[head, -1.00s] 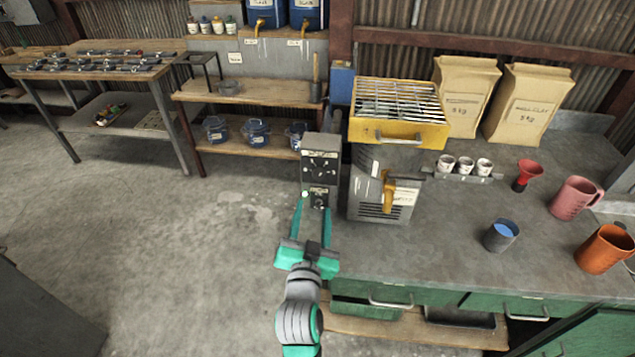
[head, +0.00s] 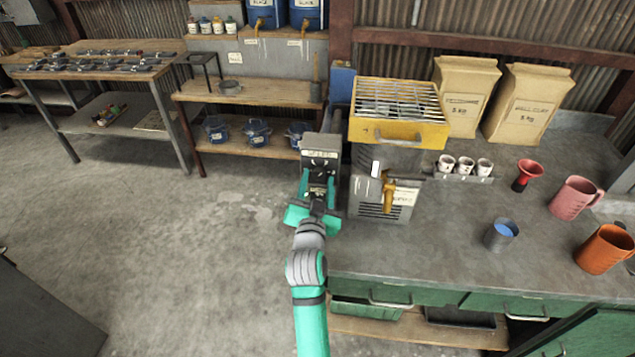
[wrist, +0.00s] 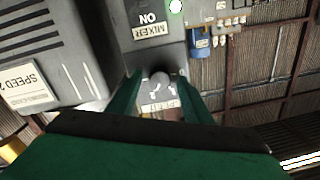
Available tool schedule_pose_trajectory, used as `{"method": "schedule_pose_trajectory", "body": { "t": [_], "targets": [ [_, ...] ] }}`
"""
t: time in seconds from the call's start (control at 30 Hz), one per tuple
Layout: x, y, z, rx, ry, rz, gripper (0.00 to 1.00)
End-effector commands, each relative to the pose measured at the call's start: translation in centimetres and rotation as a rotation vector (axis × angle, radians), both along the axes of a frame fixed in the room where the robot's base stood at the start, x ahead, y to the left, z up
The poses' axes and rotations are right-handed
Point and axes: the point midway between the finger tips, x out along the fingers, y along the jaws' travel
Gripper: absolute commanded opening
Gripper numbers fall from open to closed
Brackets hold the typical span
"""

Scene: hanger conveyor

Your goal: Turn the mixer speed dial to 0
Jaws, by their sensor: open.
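The grey mixer control box (head: 321,142) stands at the left end of the bench, with a SPEED label on its upper face. In the head view my gripper (head: 318,182) covers the lower part of the box. The dial's setting cannot be read. A MIXER ON label (wrist: 149,24) and a lit green-white lamp (wrist: 176,6) show on the box.
A grey machine with a yellow grated hopper (head: 400,130) stands close to the right of the box.

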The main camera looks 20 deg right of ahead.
Motion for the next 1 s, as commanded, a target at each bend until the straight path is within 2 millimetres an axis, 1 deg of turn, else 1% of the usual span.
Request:
{"method": "schedule_pose_trajectory", "body": {
  "t": [0.2, 0.23, 0.27, 0.3, 0.4, 0.77, 1.0],
  "targets": [
    [0.04, -0.03, 0.01, 0.000, 0.000, 0.000, 0.46],
    [0.05, -0.02, 0.01, 0.000, 0.000, 0.000, 0.43],
    [0.03, -0.02, 0.01, 0.000, 0.000, 0.000, 0.36],
    [0.04, -0.01, 0.01, 0.000, 0.000, 0.000, 0.27],
    [0.03, -0.01, 0.00, 0.000, 0.000, 0.000, 0.04],
    [0.04, 0.02, 0.01, -0.036, 0.022, 0.001, 0.04],
    [0.02, -0.02, 0.06, -0.155, 0.098, 0.000, 0.04]
  ]
}}
